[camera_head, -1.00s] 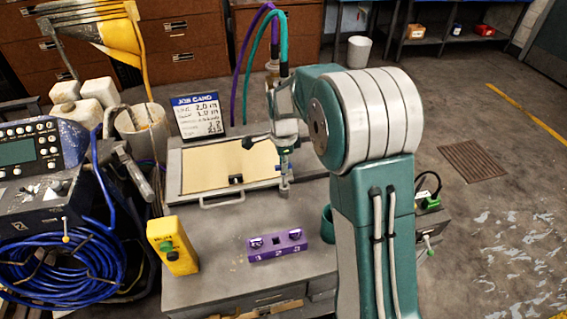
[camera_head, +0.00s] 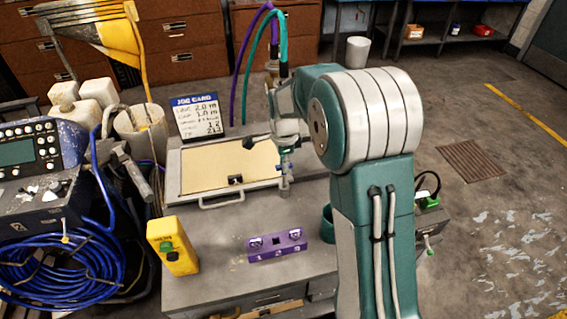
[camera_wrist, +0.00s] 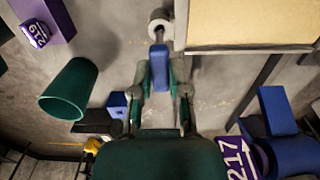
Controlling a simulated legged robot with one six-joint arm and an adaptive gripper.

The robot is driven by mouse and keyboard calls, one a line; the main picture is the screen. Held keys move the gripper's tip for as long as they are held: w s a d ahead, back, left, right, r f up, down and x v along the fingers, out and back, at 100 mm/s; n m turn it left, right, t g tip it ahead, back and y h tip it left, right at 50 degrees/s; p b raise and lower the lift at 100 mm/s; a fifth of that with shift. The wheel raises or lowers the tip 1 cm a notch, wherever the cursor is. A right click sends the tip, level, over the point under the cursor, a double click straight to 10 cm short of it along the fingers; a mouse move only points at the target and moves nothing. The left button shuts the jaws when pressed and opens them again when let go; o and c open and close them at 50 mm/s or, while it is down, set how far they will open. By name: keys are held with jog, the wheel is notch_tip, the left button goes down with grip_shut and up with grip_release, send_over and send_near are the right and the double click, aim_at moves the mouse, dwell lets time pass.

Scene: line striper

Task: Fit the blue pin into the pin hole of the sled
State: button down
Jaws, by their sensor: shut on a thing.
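My gripper (camera_wrist: 159,82) is shut on the blue pin (camera_wrist: 158,57), which shows between its fingers in the wrist view. In the head view the pin is small and blue (camera_head: 284,167) and hangs upright below my wrist. A pale grey round fitting (camera_wrist: 160,23) with a dark middle lies just beyond the pin's end in the wrist view. The fitting also shows in the head view (camera_head: 284,187), under the pin beside the right edge of the tan-topped board (camera_head: 185,180). I cannot tell whether the pin is inside the hole or only above it.
A purple block (camera_head: 278,246) with numbered places and a yellow box (camera_head: 172,247) stand on the grey bench (camera_head: 217,276). A green cup (camera_head: 327,224) is beside my arm. A job card (camera_head: 198,116) stands behind the board. Blue hose and a control box (camera_head: 35,150) are at left.

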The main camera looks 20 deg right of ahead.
aim_at(284, 176)
jog(key=shift+f, duration=2.5)
dwell(1.8)
jog(key=c, duration=0.5)
grip_release()
jog(key=shift+c, duration=0.2)
jog(key=shift+o, duration=0.3)
jog(key=shift+o, duration=1.4)
jog(key=shift+r, duration=3.5)
